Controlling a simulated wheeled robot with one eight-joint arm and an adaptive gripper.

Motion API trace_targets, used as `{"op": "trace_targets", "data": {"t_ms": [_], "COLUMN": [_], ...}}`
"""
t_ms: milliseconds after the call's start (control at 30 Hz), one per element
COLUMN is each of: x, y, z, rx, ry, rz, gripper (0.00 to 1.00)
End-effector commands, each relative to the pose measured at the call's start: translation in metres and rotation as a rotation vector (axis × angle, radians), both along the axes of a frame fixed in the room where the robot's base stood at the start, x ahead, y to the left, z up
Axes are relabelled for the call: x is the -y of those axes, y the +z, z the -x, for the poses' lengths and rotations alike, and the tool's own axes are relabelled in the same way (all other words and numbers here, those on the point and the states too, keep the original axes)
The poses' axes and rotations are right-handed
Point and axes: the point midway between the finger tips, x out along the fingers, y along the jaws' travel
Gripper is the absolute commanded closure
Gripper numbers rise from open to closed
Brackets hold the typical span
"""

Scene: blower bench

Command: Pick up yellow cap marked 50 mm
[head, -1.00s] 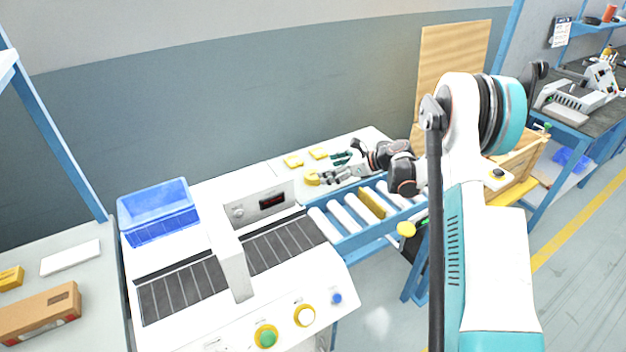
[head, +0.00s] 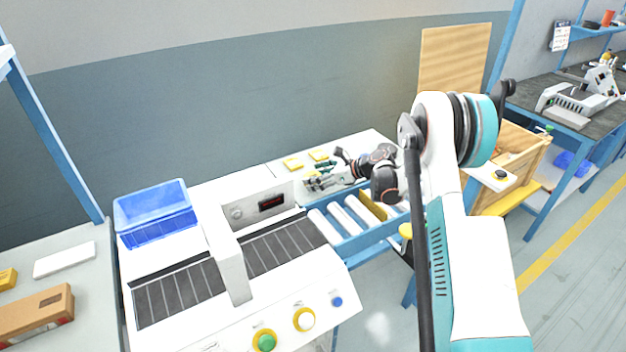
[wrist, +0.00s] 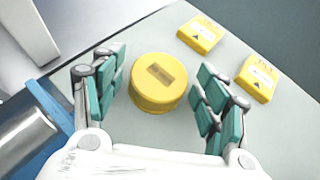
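A round yellow cap (wrist: 158,84) with a rectangular slot-like mark on its top sits on the white table in the wrist view. I cannot read any size on it. My gripper (wrist: 158,92) is open, with one teal-padded finger on each side of the cap and gaps between pads and cap. In the head view my gripper (head: 318,182) is low over the table behind the roller conveyor and mostly hides the cap.
Two flat yellow boxes with labels (wrist: 201,34) (wrist: 257,78) lie beyond and right of the cap. The blue-framed roller conveyor (head: 350,238) runs along the table's near side. A white machine (head: 262,208) stands left, with a blue crate (head: 157,213) farther left.

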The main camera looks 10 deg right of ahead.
Motion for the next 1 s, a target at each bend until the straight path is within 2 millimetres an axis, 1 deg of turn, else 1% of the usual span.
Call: {"op": "trace_targets", "data": {"t_ms": [33,67,467,633,767,867,967,1000], "x": [0.0,0.0,0.0,0.0,0.0,0.0,0.0,0.0], "y": [0.0,0.0,0.001,0.012,0.031,0.054,0.081,0.093], "z": [0.0,0.0,0.0,0.0,0.0,0.0,0.0,0.0], "rx": [0.0,0.0,0.0,0.0,0.0,0.0,0.0,0.0], "ry": [0.0,0.0,0.0,0.0,0.0,0.0,0.0,0.0], "rz": [0.0,0.0,0.0,0.0,0.0,0.0,0.0,0.0], "gripper": [0.54,0.6,0.6,0.6,0.6,0.6,0.6,0.6]}}
